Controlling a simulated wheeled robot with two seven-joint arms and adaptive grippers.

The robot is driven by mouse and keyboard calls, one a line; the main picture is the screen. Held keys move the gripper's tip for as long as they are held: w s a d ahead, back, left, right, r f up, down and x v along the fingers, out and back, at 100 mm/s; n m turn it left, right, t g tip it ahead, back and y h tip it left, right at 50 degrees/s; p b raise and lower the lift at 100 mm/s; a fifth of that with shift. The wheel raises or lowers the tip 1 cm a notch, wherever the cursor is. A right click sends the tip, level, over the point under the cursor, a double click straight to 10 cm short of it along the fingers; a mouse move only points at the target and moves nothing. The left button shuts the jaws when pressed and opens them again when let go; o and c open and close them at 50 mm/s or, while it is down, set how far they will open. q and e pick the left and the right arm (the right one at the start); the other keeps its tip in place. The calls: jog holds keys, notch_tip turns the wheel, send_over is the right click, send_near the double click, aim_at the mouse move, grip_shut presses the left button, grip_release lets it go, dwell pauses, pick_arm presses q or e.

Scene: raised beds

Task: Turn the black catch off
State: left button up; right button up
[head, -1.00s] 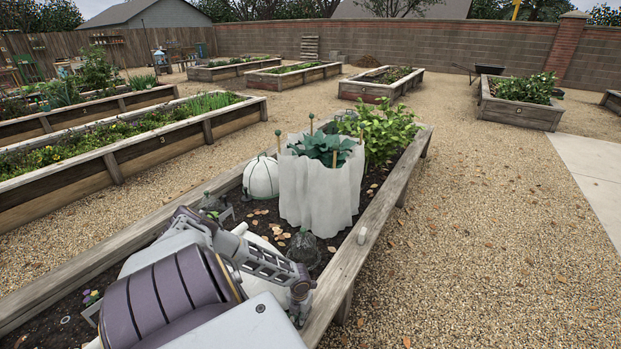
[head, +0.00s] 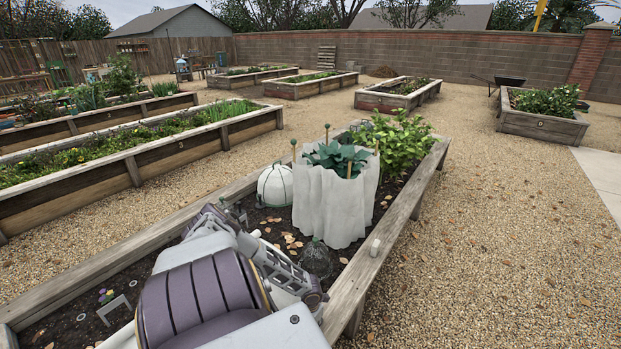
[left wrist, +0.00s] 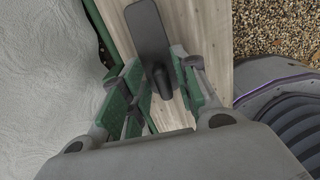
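The black catch (left wrist: 150,32) shows in the left wrist view as a dark plate with a narrower lever, fixed on a pale wooden board (left wrist: 209,30). My left gripper (left wrist: 160,70) has green-padded fingers, one on each side of the lever. The fingers stand apart. Whether either pad touches the lever is hard to tell. In the head view, grey and purple arm links of mine cover the near part of the bed, and I cannot make out the catch there. My right gripper cannot be picked out in any view.
In the wrist view, whitish fabric (left wrist: 45,70) lies left of the board. A white fleece-wrapped plant (head: 330,208), a white dome (head: 275,186) and a glass cloche (head: 316,260) stand inside.

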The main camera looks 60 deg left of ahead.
pick_arm(q)
jog(key=shift+r, duration=0.2)
dwell(0.3)
notch_tip(320, 180, up, 12)
jog(key=shift+f, duration=0.2)
dwell(0.9)
dwell(0.6)
